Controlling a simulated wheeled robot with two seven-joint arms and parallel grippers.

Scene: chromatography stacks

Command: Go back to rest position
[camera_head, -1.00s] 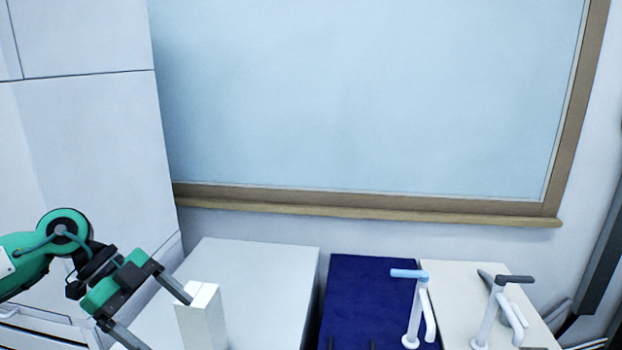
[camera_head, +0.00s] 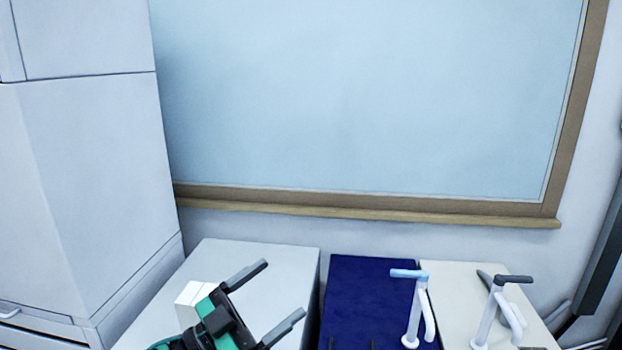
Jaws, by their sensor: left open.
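My left gripper (camera_head: 282,293) is in the lower middle of the head view, above the left light-grey surface (camera_head: 262,252). Its two dark fingers are spread wide apart, pointing up and right, with nothing between them. The green and black gripper body partly covers a white block (camera_head: 192,293) that stands on that surface, just to its left. I cannot tell whether the gripper touches the block. My right gripper does not show in the head view.
A dark blue surface (camera_head: 365,285) lies to the right. Two white tap-like fixtures stand further right, one with a light blue top (camera_head: 409,274), one with a grey top (camera_head: 514,279). A tall white cabinet (camera_head: 95,170) stands at left. A framed board (camera_head: 370,100) fills the wall behind.

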